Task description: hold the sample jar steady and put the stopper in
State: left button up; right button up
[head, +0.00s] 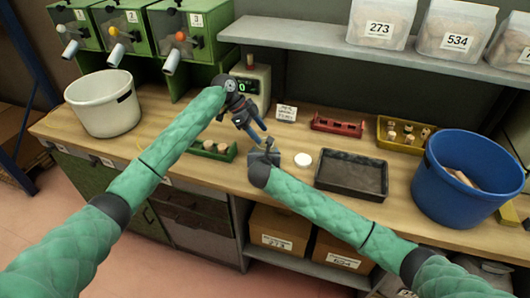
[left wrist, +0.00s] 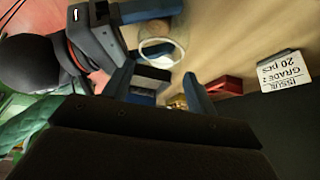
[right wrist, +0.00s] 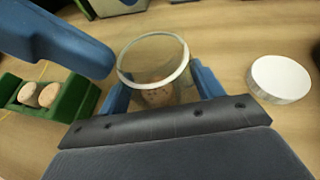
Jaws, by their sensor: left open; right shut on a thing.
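The clear glass sample jar (right wrist: 181,70) with a pale rim stands upright between the blue fingers of my right gripper (right wrist: 160,88), which is shut on it. A speckled brown round thing (right wrist: 158,96), like cork, shows through the glass; I cannot tell how deep it sits. My left gripper (head: 256,138) is open above the jar, pointing down, with no stopper visible between its fingers. In the left wrist view the jar's rim (left wrist: 160,50) lies beyond the fingertips. Cork stoppers (right wrist: 38,95) lie in a green tray (right wrist: 75,100). In the head view the grippers mostly hide the jar.
A white disc (head: 303,160) lies right of the jar. A black tray (head: 352,192), red rack (head: 338,124), yellow tray with corks (head: 382,132) and blue bucket (head: 465,190) stand farther right. A label card (head: 286,113) stands behind. A white bucket (head: 103,108) is at left.

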pick_arm(q)
jog(key=v, duration=1.1)
jog(key=shift+a+r, duration=0.15)
jog(key=shift+r, duration=0.1)
pick_arm(e)
jog(key=o, duration=1.2)
jog(key=shift+s, duration=0.1)
